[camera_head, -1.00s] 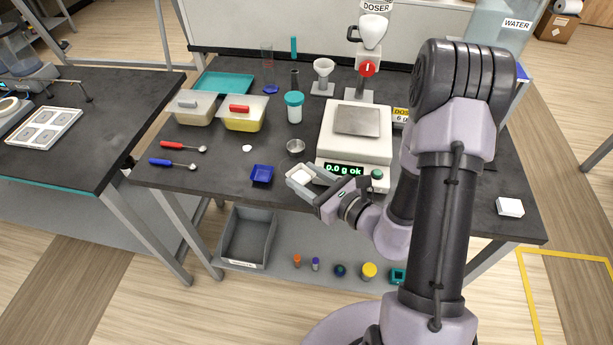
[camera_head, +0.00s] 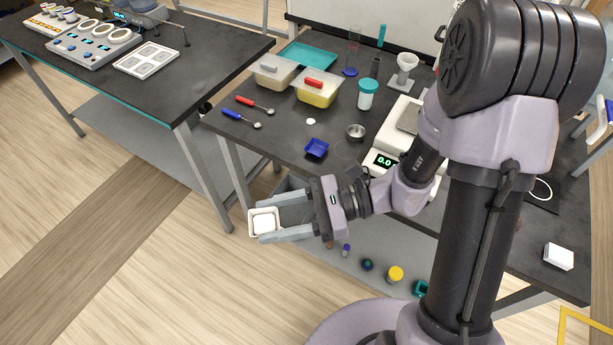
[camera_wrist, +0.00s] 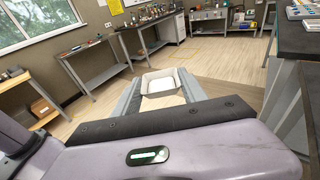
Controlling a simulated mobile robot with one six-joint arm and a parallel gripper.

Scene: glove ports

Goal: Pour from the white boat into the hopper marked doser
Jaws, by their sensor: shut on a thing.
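My gripper (camera_head: 265,224) is shut on the white boat (camera_head: 263,213), a small square dish with white material in it. The gripper holds it out in the air, beyond the front left of the bench and above the floor. The boat looks about level. In the wrist view the boat (camera_wrist: 160,78) sits between the two finger ends of my gripper (camera_wrist: 161,84). The hopper marked doser is not visible now; my arm covers that part of the head view or it lies out of frame.
A second bench (camera_head: 215,60) stands left. Open floor lies below the boat.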

